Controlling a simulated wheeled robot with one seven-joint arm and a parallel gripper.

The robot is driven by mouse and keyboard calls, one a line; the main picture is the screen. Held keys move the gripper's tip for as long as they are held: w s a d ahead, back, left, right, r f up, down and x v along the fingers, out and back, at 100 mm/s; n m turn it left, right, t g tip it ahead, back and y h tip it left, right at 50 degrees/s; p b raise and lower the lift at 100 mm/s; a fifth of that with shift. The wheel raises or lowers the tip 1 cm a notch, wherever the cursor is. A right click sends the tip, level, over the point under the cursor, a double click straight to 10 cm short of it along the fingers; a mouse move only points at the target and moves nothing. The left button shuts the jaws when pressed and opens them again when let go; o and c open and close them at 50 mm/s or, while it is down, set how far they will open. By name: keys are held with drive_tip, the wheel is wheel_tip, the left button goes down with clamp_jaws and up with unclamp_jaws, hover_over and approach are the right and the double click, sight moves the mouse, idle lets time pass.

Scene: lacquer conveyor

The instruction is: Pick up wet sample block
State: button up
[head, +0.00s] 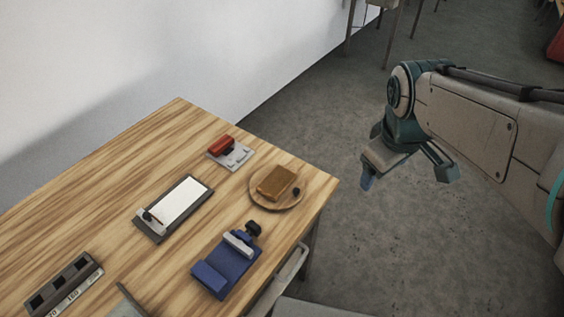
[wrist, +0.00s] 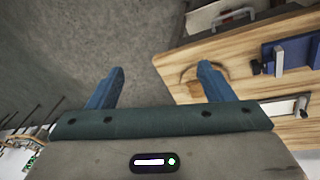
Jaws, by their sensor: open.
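A brown block (head: 277,183), which appears to be the sample block, lies on a round wooden plate (head: 262,205) near the table's right corner. A small dark knob (head: 296,191) sits on the plate beside it. My gripper (head: 408,178) is open and empty, out over the floor to the right of the table, apart from the block. In the wrist view my gripper (wrist: 161,70) shows two blue fingers spread wide.
The wooden table (head: 110,190) also holds a red-topped piece on a grey base (head: 231,154), a white panel in a dark frame (head: 180,205), a blue clamp-like fixture (head: 228,265) and a dark slotted rack (head: 68,285). A white wall (head: 120,60) stands behind.

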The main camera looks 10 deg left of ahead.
drive_tip(key=w+a+f+n+b, duration=0.2)
drive_tip(key=w+a+f+n, duration=0.2)
drive_tip(key=w+a+n, duration=0.5)
drive_tip(key=n+g+b, duration=0.2)
drive_tip(key=n, duration=1.1)
approach(277, 180)
drive_tip(key=f, duration=0.3)
drive_tip(key=shift+s+a, duration=0.2)
drive_tip(key=shift+s, duration=0.1)
drive_tip(key=shift+w+d+f+p, duration=0.1)
drive_tip(key=shift+w+f+p, duration=0.05)
drive_tip(key=shift+f, duration=0.8)
drive_tip(key=shift+w+d+f+p, duration=0.1)
drive_tip(key=shift+w+f, duration=0.05)
drive_tip(key=shift+f, duration=0.8)
drive_tip(key=shift+w+d+f+p, duration=0.1)
drive_tip(key=shift+w+f+p, duration=0.05)
drive_tip(key=shift+f, duration=0.8)
drive_tip(key=c, duration=0.8)
drive_tip(key=shift+r, duration=0.1)
